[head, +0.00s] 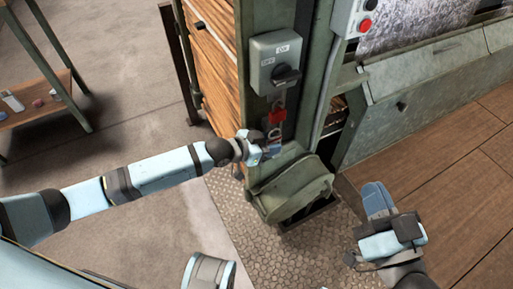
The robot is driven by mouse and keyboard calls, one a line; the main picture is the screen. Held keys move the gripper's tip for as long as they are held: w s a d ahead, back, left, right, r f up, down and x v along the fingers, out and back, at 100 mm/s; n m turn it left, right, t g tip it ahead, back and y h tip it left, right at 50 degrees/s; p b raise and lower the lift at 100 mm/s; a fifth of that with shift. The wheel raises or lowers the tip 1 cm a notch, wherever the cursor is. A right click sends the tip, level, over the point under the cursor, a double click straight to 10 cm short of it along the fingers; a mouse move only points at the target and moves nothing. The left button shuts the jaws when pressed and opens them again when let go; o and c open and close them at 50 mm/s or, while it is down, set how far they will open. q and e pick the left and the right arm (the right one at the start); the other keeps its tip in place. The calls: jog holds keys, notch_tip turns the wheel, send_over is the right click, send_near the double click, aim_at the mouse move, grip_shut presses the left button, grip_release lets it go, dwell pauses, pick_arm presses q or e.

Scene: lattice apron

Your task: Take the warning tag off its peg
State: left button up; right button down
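A small red piece (278,116) hangs on the green post just below the grey switch box (276,62). A pale piece with red marks, which looks like the warning tag (275,132), is right under it. The peg itself is too small to make out. My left gripper (270,149) reaches in from the left, with its fingers at the lower end of the tag. Whether they touch or grip it is too small to tell. My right gripper (377,197) is at the lower right, away from the tag, and its finger gap does not show.
The switch box has a black rotary knob (286,76). A control box with a red button (365,25) is at the upper right. A rounded green housing (292,190) stands below the tag. A shelf (35,103) with small items is at the left. Floor is clear around the base.

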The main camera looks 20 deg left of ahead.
pick_arm(q)
jog(key=shift+w+d+f, duration=0.2)
jog(key=shift+w+d, duration=0.25)
grip_shut()
dwell(0.6)
